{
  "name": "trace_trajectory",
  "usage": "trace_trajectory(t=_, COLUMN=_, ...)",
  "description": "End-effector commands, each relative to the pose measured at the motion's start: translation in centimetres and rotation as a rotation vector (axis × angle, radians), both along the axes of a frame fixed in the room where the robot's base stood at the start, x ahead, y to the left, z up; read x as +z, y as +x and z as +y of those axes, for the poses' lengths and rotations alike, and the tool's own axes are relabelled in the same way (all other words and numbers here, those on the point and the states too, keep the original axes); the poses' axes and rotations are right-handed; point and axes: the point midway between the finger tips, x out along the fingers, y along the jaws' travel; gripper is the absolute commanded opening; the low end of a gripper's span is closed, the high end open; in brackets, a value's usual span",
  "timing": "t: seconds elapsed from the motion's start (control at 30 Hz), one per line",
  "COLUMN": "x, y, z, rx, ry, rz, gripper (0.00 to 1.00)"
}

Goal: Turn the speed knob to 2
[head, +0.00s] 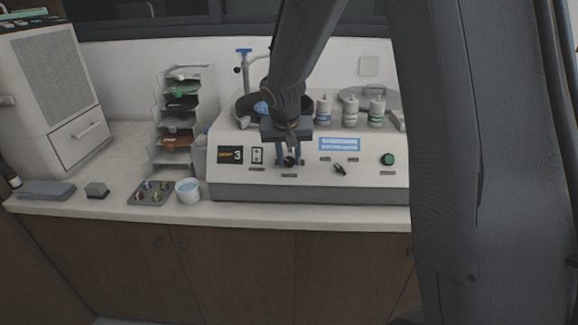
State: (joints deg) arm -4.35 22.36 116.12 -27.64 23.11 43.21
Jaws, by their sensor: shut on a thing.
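The press (230,190) is a wide off-white machine with a grey base on the counter. Its small dark display (230,155) shows a 3. My gripper (289,160) is at the front panel, shut on a dark knob at the panel's left half, taken to be the speed knob. The fingers and wrist hide most of that knob, and its pointer cannot be made out. A second black knob (340,169) sits to the right, apart from my gripper, with its pointer tilted. A rocker switch (257,155) is just left of my gripper.
A green button (387,159) is at the panel's right. Several white bottles (350,112) stand on top of the press. A white cup (187,190), a dark tray (150,198) of small samples and a rack (160,165) of discs stand left of it.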

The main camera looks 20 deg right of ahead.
Motion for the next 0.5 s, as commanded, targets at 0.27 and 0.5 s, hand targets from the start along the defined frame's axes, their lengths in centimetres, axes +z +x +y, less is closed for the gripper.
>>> trace_trajectory(t=0.27, x=-0.40, y=0.24, z=0.44, rx=0.132, ry=-0.170, rz=0.053, gripper=0.04)
trace_trajectory(t=0.5, x=-0.34, y=0.18, z=0.55, rx=0.233, ry=-0.301, rz=0.097, gripper=0.04)
